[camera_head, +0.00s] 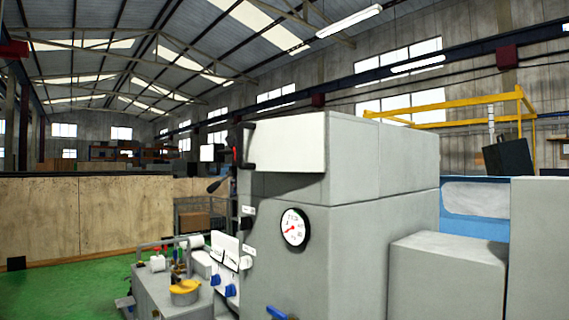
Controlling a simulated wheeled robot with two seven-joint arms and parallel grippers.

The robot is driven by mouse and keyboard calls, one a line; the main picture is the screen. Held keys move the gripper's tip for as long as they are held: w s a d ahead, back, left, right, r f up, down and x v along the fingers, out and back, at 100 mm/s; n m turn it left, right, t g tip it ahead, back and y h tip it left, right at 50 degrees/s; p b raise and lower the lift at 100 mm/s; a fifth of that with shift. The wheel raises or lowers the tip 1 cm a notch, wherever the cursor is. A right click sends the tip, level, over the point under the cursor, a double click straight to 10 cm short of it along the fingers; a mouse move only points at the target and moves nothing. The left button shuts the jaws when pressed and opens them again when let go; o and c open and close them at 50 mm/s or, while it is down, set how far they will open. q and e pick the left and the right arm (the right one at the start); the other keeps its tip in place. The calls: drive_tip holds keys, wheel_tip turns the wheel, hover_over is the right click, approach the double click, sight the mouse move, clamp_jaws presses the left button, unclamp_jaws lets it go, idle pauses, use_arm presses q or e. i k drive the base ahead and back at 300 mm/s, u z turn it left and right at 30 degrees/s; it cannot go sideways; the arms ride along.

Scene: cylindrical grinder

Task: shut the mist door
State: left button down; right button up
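The grey grinder (330,250) stands close in front of me at the centre and right. A pale panel (284,144) is on its upper front, with a black handle (247,146) at its left edge. A blue panel with a cloudy window (475,198) shows further right, between grey housings. No label shows which of these is the mist door, and I cannot tell how far open either one is. Neither of my grippers is in view.
A round gauge (294,228) sits on the grinder's face. Blue knobs (277,313) and a yellow knob (185,292) stick out lower down. A grey block (448,275) stands at the right. Green floor (80,290) is clear at the left, before a wooden wall (90,215).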

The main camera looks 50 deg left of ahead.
sight(297, 143)
drive_tip(key=u, duration=0.4)
drive_tip(key=i, duration=0.9)
drive_tip(key=u, duration=0.85)
